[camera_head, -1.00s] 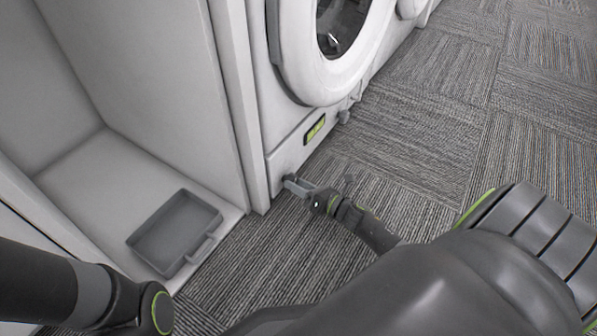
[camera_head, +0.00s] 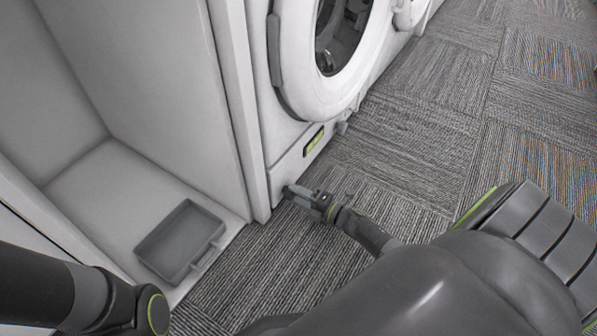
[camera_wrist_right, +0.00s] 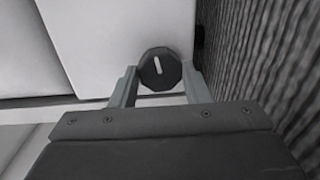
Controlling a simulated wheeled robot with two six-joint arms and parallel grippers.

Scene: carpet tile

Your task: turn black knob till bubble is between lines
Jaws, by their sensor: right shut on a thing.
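The black knob (camera_wrist_right: 160,70) is a dark, many-sided dial with a white, slightly tilted pointer mark, low on the front of a white machine (camera_head: 274,203). My right gripper (camera_wrist_right: 160,84) has one finger on each side of the knob and is shut on it. In the head view the right gripper (camera_head: 292,192) reaches the machine's lower corner and mostly hides the knob. The level, a yellow-green vial in a dark frame (camera_head: 314,142), sits on the panel above. Its bubble and lines are too small to make out. My left gripper is out of view.
A round door (camera_head: 289,92) is above the level, and a small grey foot or knob (camera_head: 342,128) sticks out to its right. A grey tray (camera_head: 160,254) lies on the white cabinet floor at left. Patterned carpet (camera_head: 430,110) is open at right.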

